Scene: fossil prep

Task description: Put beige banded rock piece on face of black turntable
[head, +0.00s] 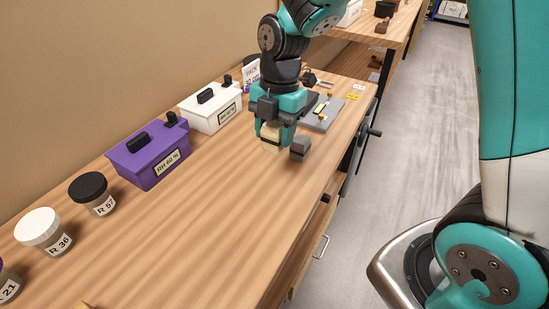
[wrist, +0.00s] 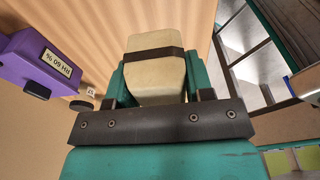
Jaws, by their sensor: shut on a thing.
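The beige banded rock piece (wrist: 157,78) is between the teal fingers of my gripper (wrist: 156,72) in the wrist view. It is pale with a dark band across it. In the head view my gripper (head: 272,128) points down above the wooden bench, shut on the rock piece (head: 270,132), of which only a pale part shows. I cannot clearly make out a black turntable in either view.
A grey block (head: 300,146) shows just right of my gripper. A purple box (head: 140,168), a white box (head: 205,117) and several jars, one black-lidded (head: 88,187), line the wall side. A grey plate (head: 322,120) with small items lies behind. The front bench is mostly clear.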

